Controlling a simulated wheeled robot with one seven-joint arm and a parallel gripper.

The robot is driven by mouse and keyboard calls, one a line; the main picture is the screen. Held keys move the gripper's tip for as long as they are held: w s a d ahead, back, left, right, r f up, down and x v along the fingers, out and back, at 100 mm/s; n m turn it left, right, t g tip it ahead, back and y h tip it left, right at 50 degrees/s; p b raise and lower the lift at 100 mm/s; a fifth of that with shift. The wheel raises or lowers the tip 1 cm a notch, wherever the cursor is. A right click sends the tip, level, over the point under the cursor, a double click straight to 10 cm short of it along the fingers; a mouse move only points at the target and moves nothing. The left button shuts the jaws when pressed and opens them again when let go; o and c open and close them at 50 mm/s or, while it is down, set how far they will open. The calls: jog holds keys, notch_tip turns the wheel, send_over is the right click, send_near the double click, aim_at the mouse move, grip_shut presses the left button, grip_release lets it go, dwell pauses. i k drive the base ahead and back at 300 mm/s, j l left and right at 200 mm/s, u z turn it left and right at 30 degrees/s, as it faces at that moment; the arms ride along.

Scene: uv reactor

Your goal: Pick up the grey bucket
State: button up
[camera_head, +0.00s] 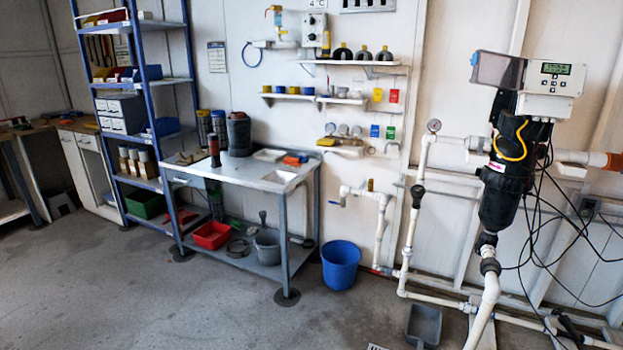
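A small grey bucket (267,247) stands upright on the lower shelf of the metal workbench, near its right end. The front right bench leg stands just to its right, and the bench top is above it. A dark handle-like thing rises behind the bucket; I cannot tell whether it is in it. My gripper is not in view.
The workbench (230,177) carries a dark canister (239,134). A red bin (211,235) sits left of the bucket on the lower shelf. A blue bucket (340,265) stands on the floor to the right, near white pipes (381,225). The floor in front is clear.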

aim_at(267, 243)
jog(key=i+u, duration=0.2)
jog(key=i, duration=0.5)
jog(key=i+l+u, duration=0.15)
jog(key=i, duration=0.55)
jog(key=i+l+u, duration=0.2)
jog(key=i, duration=0.45)
jog(key=i+l+u, duration=0.2)
jog(key=i+u, duration=0.15)
jog(key=i, duration=0.3)
jog(key=i+l+u, duration=0.35)
jog(key=i, duration=0.3)
jog(key=i+l+u, duration=0.35)
jog(key=i+l, duration=0.4)
jog(key=l, duration=0.2)
jog(key=i+l, duration=0.2)
jog(key=l, duration=0.15)
